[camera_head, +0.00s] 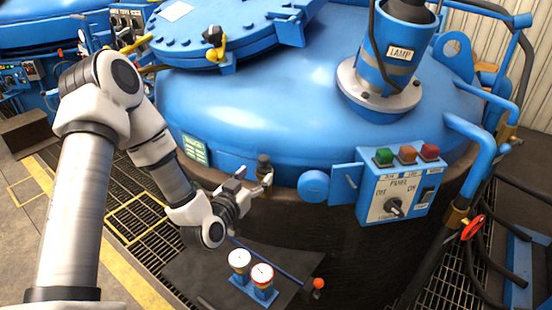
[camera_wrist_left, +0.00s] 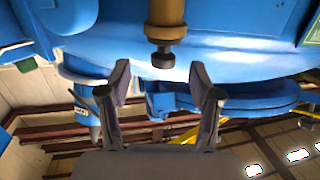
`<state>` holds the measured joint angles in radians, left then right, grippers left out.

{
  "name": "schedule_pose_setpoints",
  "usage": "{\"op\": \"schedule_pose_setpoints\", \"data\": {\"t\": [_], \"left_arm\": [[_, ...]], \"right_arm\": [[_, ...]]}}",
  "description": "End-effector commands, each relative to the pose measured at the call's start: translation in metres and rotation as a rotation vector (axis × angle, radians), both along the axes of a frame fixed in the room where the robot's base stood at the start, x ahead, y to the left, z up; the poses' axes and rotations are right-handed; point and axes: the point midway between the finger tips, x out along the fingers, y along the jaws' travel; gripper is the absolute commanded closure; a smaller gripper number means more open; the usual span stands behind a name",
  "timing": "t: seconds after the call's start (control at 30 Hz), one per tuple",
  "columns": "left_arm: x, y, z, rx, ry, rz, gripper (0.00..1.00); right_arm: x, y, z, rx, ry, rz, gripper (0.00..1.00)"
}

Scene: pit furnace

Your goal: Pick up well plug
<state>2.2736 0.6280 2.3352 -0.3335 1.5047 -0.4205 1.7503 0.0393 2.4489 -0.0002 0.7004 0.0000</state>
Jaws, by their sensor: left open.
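The well plug (camera_head: 264,161) is a small dark knob at the lower front rim of the blue furnace lid. My right gripper is not in view.
A control box (camera_head: 397,190) with colored buttons and a round blue cap (camera_head: 314,184) are to the right. Two gauges (camera_head: 251,275) stand below the gripper. A red valve wheel (camera_head: 472,228) is at far right.

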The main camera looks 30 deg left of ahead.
Motion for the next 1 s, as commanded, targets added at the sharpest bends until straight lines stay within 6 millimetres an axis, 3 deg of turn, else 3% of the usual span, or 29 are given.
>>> {"op": "schedule_pose_setpoints", "data": {"t": [0.1, 0.5, 0.73, 0.9, 1.0], "left_arm": [[0.015, 0.006, 0.010, 0.010, -0.037, 0.010, 0.36], [0.074, 0.016, -0.001, 0.008, -0.031, 0.008, 0.36], [0.076, 0.016, -0.002, 0.004, -0.029, 0.009, 0.36], [0.076, 0.016, -0.003, 0.005, -0.029, 0.009, 0.91], [0.076, 0.016, -0.003, 0.005, -0.028, 0.009, 0.91]], "right_arm": [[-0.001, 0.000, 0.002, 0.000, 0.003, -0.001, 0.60], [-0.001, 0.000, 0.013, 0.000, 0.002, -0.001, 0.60], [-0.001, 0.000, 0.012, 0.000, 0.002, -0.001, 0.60], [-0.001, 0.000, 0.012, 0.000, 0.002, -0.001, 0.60], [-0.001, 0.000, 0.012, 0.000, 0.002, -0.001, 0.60]]}}
